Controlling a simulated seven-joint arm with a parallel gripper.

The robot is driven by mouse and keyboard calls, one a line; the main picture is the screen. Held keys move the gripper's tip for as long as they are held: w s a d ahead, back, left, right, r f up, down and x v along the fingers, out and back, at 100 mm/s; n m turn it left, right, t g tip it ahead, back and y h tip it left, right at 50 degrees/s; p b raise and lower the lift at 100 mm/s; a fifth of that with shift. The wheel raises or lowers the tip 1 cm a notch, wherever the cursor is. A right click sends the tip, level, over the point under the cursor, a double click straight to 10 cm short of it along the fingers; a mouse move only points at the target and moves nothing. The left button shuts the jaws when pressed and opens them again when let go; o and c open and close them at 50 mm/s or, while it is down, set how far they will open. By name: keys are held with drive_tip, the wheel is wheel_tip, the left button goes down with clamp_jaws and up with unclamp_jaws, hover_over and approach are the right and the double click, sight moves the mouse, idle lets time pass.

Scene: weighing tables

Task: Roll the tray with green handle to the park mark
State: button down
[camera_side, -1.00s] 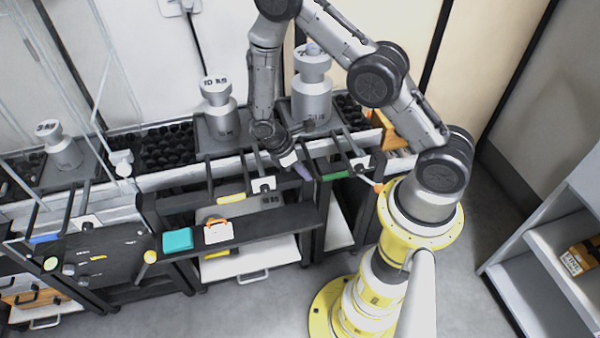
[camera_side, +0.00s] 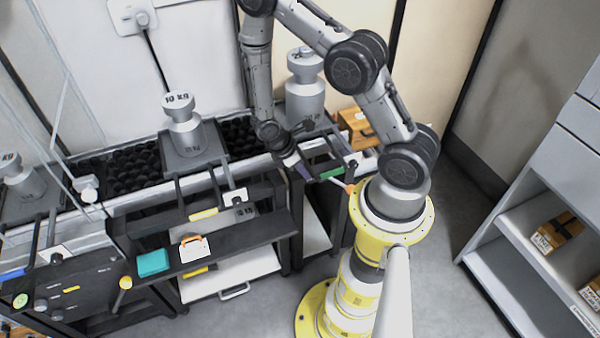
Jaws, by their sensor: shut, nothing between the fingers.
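The tray with the green handle (camera_side: 328,172) is on the right end of the conveyor row. It carries a large grey weight (camera_side: 305,88), which stands upright. Two dark bars run forward from the tray to the green handle. My gripper (camera_side: 299,166) is shut and empty. Its fingertips point down at the left side of the tray's bars, close to the green handle; I cannot tell if they touch. The arm partly hides the tray's left side. I cannot clearly pick out the park mark.
A tray with a yellow handle (camera_side: 203,214) and a 10 kg weight (camera_side: 183,125) stands to the left. A blue-handled tray (camera_side: 12,273) is at far left. An orange-brown box (camera_side: 357,125) sits right of the green-handled tray. A dark shelf (camera_side: 225,242) holds a teal block (camera_side: 153,263).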

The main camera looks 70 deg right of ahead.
drive_tip(key=shift+s+d, duration=0.15)
drive_tip(key=shift+s, duration=0.05)
drive_tip(key=w+a, duration=0.3)
drive_tip(key=w+a+r+m+t, duration=0.1)
drive_tip(key=w+a+r+t, duration=0.15)
drive_tip(key=r, duration=0.65)
drive_tip(key=w+a+r+t, duration=0.1)
drive_tip(key=w+r, duration=0.2)
drive_tip(key=r, duration=0.7)
drive_tip(key=s+a+r+m+t+y, duration=0.1)
drive_tip(key=s+r+m+t, duration=0.15)
drive_tip(key=s+r, duration=0.4)
drive_tip(key=s+a+r+m+t+y, duration=0.1)
drive_tip(key=s+a+r+m+t, duration=0.15)
drive_tip(key=r, duration=0.65)
drive_tip(key=s+a+m+y, duration=0.1)
drive_tip(key=s+a+m, duration=0.1)
drive_tip(key=s, duration=0.4)
drive_tip(key=shift+s+f+m+t+y, duration=0.3)
drive_tip(key=shift+s+f+m+t, duration=0.1)
drive_tip(key=shift+m, duration=0.1)
